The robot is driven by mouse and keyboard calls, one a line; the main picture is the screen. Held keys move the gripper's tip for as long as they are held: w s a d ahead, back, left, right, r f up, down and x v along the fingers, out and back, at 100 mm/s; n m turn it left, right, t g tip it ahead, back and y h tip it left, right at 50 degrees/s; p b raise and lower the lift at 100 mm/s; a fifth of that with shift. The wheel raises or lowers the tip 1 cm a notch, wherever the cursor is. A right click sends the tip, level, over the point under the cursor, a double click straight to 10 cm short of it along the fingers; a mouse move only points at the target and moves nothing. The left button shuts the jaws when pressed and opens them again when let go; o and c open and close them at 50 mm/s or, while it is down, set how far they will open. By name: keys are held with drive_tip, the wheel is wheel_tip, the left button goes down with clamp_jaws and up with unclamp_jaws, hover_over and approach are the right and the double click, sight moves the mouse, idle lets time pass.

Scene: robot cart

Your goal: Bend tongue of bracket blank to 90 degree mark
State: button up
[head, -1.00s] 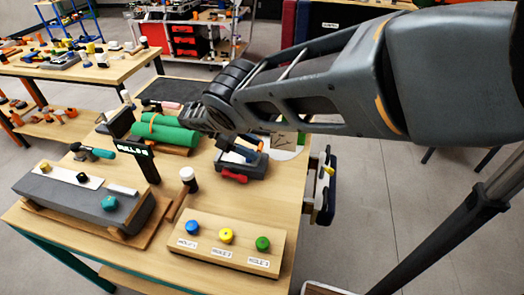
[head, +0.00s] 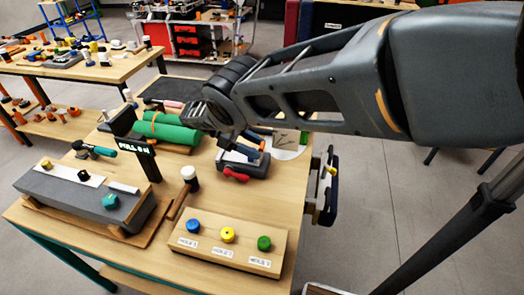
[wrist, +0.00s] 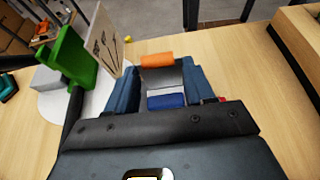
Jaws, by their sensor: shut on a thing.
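My gripper (head: 232,136) is over the small bending fixture (head: 241,167) on the bench, with its fingers pointing down. In the wrist view a grey metal piece (wrist: 162,78), which looks like the tongue of the bracket blank, is between the jaws. An orange piece (wrist: 157,60) is just beyond it and a blue piece (wrist: 167,101) on its near side. The rest of the blank is hidden. A card with fanned dark lines (wrist: 106,42) stands upright beside the fixture, backed by a green plate (wrist: 72,55). The tongue's exact angle cannot be read.
A red handle (head: 235,174) sticks out at the fixture's near side. A green roll (head: 172,133) lies behind. Bare bench lies between block and fixture.

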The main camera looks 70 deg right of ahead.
drive_tip(key=shift+d+r, duration=0.1)
drive_tip(key=shift+d, duration=0.1)
drive_tip(key=o, duration=0.9)
drive_tip(key=shift+a, duration=0.1)
